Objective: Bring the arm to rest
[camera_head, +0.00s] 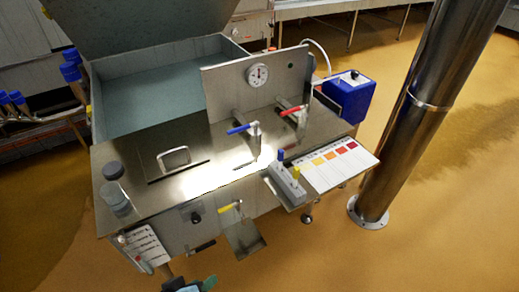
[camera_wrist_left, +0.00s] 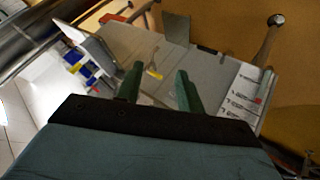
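My left gripper (camera_head: 190,285) shows at the bottom edge of the head view, in front of the steel bench and below its white label card. It is cut off by the frame there. In the left wrist view my left gripper (camera_wrist_left: 158,82) has its two green fingers apart, with nothing held between them. The yellow-handled tap (camera_wrist_left: 154,74) shows beyond the gap, at a distance. My right gripper is in neither view.
The steel bench (camera_head: 140,200) carries a lidded basin, a gauge panel (camera_head: 235,80), red and blue valves and a colour chart (camera_head: 338,165). A yellow tap (camera_head: 231,207) and a label card (camera_head: 147,246) are on its front. A steel column (camera_head: 425,100) stands right. Floor is clear at front right.

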